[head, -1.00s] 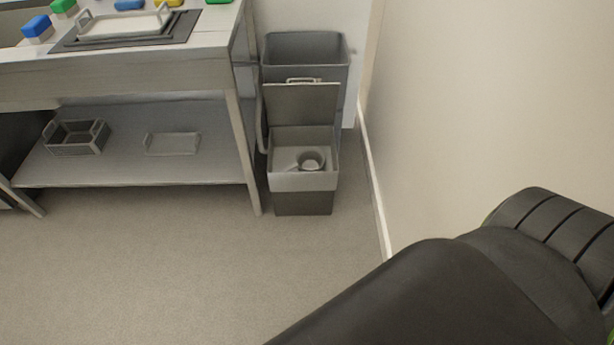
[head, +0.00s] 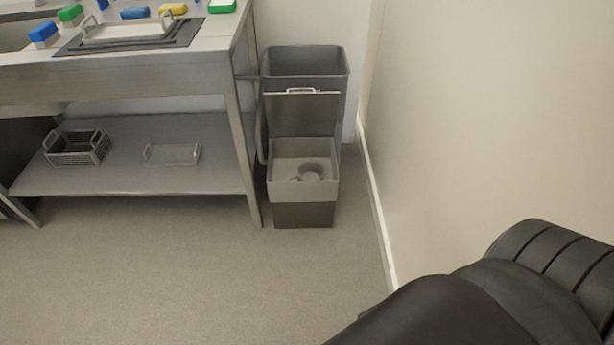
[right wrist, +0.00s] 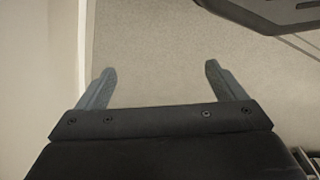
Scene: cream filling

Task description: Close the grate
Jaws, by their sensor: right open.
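The grate is a flat grey lid (head: 303,114) with a small handle on its top edge. It stands upright, open, at the back of a low grey box (head: 304,213) on the floor. Inside the open box is a round drain-like fitting (head: 311,173). My right gripper (right wrist: 158,75) is open and empty over bare floor in the right wrist view, far from the lid. In the head view only a dark part of my right arm shows at the lower right. My left gripper is not in view.
A tall grey bin (head: 305,63) stands behind the box. A metal table (head: 120,85) with trays and coloured blocks is to the left; its lower shelf (head: 120,182) holds a basket and a tray. A wall (head: 480,130) runs along the right. The floor in front is clear.

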